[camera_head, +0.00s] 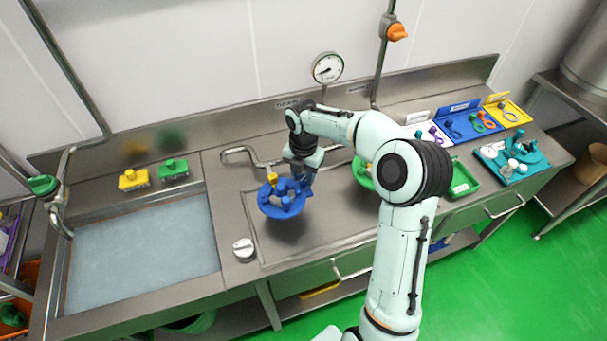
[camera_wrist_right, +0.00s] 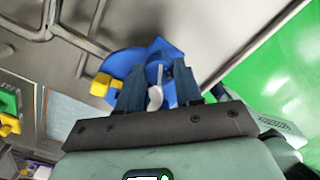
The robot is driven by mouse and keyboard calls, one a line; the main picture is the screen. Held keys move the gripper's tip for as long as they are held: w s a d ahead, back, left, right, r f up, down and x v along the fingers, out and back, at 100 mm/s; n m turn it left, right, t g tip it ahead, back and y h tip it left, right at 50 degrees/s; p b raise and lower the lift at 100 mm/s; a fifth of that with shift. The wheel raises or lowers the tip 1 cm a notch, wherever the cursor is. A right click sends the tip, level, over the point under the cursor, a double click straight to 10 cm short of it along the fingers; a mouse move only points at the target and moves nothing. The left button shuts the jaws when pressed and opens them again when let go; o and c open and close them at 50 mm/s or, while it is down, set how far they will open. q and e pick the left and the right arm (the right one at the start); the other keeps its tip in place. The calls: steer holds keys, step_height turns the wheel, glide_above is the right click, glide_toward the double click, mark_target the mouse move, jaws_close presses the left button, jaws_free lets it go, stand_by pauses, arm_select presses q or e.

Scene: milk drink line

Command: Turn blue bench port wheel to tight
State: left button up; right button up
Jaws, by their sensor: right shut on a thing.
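The blue bench port (camera_head: 283,208) is a round blue dish-like part with raised blue pieces, left of centre on the steel bench. A small yellow piece (camera_head: 272,178) stands at its back edge. My right gripper (camera_head: 300,177) reaches down onto the blue part from behind and right, and is shut on its wheel. In the right wrist view the two fingers (camera_wrist_right: 158,88) straddle part of the blue port (camera_wrist_right: 143,58), with a white spoon-shaped piece (camera_wrist_right: 155,97) between them. The fingers hide much of the wheel, so its turn position cannot be read. My left gripper is not in view.
A green round part (camera_head: 362,174) sits partly behind my right arm. A silver knob (camera_head: 243,249) is at the front left and a bent pipe (camera_head: 240,151) behind. The sink (camera_head: 140,250) lies left. Coloured trays and a teal tray (camera_head: 535,160) fill the right end.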

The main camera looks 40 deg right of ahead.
steer(key=shift+m, duration=0.3)
steer(key=m, duration=1.1)
steer(key=shift+r+m, duration=0.1)
steer(key=shift+m, duration=0.2)
steer(key=m, duration=1.1)
steer(key=shift+w+m, duration=0.1)
steer(key=shift+m, duration=0.4)
steer(key=o, duration=1)
steer(key=shift+o, duration=0.2)
